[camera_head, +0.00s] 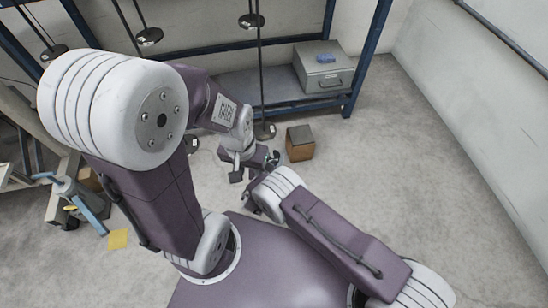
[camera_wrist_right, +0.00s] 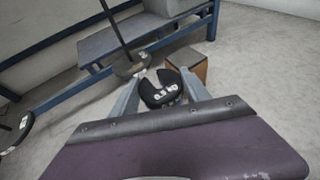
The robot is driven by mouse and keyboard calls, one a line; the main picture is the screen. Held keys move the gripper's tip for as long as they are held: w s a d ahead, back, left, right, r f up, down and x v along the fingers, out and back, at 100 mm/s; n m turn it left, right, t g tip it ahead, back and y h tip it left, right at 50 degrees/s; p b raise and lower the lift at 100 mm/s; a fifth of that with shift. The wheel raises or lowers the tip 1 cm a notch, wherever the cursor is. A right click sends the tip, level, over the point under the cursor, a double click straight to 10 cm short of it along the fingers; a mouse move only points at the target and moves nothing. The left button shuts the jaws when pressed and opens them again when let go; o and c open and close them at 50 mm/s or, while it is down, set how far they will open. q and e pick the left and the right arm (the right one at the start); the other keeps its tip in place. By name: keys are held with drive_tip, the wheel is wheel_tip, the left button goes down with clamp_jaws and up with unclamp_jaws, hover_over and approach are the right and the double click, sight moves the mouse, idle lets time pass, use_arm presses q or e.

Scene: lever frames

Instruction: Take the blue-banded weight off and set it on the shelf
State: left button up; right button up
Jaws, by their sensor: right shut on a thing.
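A dark round slotted weight (camera_wrist_right: 160,92) marked "0.5 kg" is between the fingers of my right gripper (camera_wrist_right: 160,98), in the right wrist view. A faint bluish patch shows near its lower edge, but I cannot make out a full band. In the head view my right gripper (camera_head: 268,160) is small and partly hidden by its own wrist. My left gripper (camera_head: 237,172) is close to its left, and its finger gap is unclear. The grey shelf (camera_head: 235,84) in a blue frame stands behind; it also shows in the right wrist view (camera_wrist_right: 105,42).
A grey metal box (camera_head: 325,72) with a blue object on top fills the shelf's right end. Dark weights hang on rods, one low near the shelf (camera_head: 265,131). A brown block (camera_head: 300,143) stands on the floor. A blue-handled tool (camera_head: 82,200) is at left. Right floor is clear.

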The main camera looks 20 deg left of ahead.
drive_tip(key=shift+s+r, duration=0.1)
drive_tip(key=shift+s, duration=0.05)
drive_tip(key=shift+r+p, duration=0.35)
idle(0.4)
